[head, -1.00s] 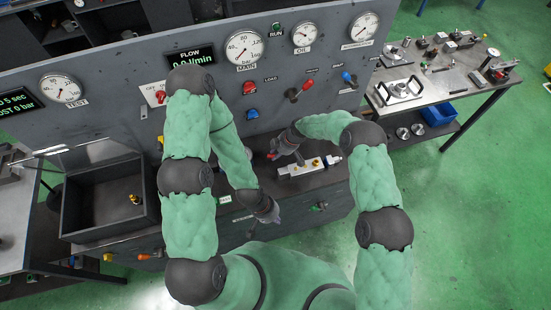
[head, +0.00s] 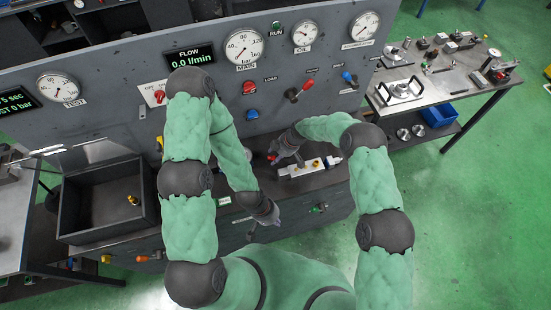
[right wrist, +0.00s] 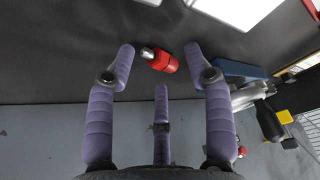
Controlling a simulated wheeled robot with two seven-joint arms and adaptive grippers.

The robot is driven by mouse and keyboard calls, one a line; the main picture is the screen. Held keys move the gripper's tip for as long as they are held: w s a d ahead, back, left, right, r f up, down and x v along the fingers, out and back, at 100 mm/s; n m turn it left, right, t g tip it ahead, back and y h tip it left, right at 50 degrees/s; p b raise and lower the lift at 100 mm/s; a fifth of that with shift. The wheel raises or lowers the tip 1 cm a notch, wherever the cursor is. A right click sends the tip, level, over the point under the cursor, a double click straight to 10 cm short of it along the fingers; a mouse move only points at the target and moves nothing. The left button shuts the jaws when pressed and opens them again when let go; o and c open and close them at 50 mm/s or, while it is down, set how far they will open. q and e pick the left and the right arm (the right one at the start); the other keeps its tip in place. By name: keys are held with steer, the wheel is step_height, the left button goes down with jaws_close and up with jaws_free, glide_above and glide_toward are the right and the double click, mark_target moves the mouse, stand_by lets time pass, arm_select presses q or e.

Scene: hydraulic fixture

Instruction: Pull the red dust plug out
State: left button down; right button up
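The red dust plug (right wrist: 163,62) shows in the right wrist view, with a silver metal nose on its left end. In the head view it is a small red spot (head: 271,157) at my right gripper (head: 283,150). In the right wrist view my right gripper (right wrist: 160,58) is open, its purple fingers spread around the plug with gaps visible on both sides. I cannot tell whether the plug is seated in anything. A metal block fixture (head: 300,170) lies on the bench ledge just right of the gripper. My left gripper (head: 266,215) is low over the ledge's front, too small to read.
An open dark bin (head: 100,202) with a small brass part stands at left. The grey panel (head: 215,110) with gauges and levers rises behind. A blue part (right wrist: 238,70) and a silver cylinder (right wrist: 250,95) lie close right of my right gripper.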

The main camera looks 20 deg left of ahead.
steer(key=v, duration=1.2)
stand_by(0.6)
